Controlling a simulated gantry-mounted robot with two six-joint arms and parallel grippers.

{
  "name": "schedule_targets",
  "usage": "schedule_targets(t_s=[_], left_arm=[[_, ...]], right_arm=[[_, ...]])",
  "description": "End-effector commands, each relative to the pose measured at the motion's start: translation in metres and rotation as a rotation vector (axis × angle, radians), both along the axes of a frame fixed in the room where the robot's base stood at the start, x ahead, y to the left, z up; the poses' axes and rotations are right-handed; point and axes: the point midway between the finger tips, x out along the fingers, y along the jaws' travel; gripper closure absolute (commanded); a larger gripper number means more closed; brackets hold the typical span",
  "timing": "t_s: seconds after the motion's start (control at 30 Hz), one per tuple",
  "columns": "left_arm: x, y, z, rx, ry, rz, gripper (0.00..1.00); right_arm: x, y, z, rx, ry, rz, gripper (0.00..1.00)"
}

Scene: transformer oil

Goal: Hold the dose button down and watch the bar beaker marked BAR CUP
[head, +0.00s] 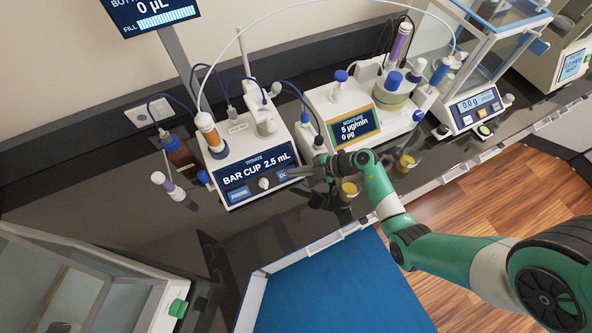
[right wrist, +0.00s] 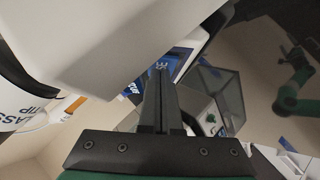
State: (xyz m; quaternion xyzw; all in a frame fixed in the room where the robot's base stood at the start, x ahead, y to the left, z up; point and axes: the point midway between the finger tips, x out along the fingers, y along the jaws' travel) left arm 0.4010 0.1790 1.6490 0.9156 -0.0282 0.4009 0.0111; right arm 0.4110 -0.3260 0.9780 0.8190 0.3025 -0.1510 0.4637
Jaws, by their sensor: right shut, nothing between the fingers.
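The white titrator (head: 215,165) shows "BAR CUP 2.5 mL" on its front display (head: 255,170). The dose button (head: 283,175) is blue, at the right end of the front panel. My right gripper (head: 290,174) is shut and empty, with its tips at the dose button; I cannot tell whether they press it. In the right wrist view the shut fingers (right wrist: 160,75) point at the blue panel (right wrist: 186,65). A small clear beaker (head: 267,127) stands on the titrator; I cannot read a BAR CUP mark on it. My left gripper is not in view.
Cups with yellow contents (head: 348,191) (head: 405,164) stand right of the titrator, one close beside my right wrist. A moisture meter (head: 357,128) and a balance (head: 478,107) stand further right. A brown bottle (head: 178,152) and a purple-banded vial (head: 166,187) stand left.

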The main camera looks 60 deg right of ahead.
Motion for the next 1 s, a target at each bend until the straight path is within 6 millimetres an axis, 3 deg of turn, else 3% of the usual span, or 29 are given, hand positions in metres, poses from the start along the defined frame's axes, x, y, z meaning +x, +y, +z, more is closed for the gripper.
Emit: schedule_targets(t_s=[1.0], left_arm=[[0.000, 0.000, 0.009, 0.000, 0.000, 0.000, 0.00]], right_arm=[[-0.001, 0.000, 0.001, 0.000, -0.001, -0.001, 1.00]])
